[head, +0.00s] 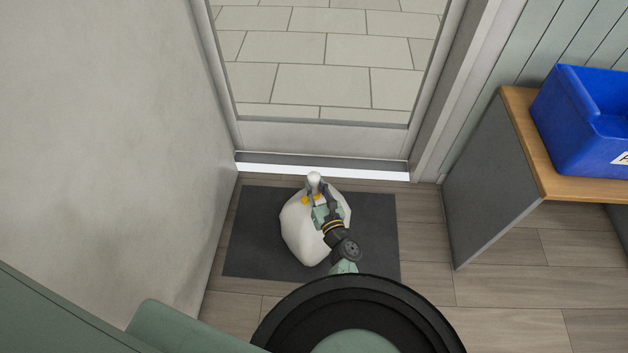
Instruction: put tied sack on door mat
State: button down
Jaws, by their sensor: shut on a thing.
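The tied sack (298,231) is white and rounded, with a knotted top (314,179). In the head view it is over the dark grey door mat (253,245), which lies flat on the floor in front of the door. Whether the sack rests on the mat or hangs just above it, I cannot tell. My gripper (314,196) is shut on the sack's neck, just below the knot. My wrist and gripper hide part of the sack's right side. The sack hides the middle of the mat.
A glazed door (325,137) stands behind the mat. A plain wall (110,130) is close on the left. On the right, a wooden-topped bench (531,150) holds a blue bin (572,125). The plank floor (480,290) is clear between mat and bench.

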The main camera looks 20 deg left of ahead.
jog(key=shift+w+a+r, duration=0.1)
jog(key=shift+r, duration=0.15)
jog(key=c, duration=1.9)
grip_release()
jog(key=shift+f, duration=0.3)
jog(key=o, duration=0.5)
jog(key=shift+c, duration=0.2)
jog(key=shift+s, duration=0.2)
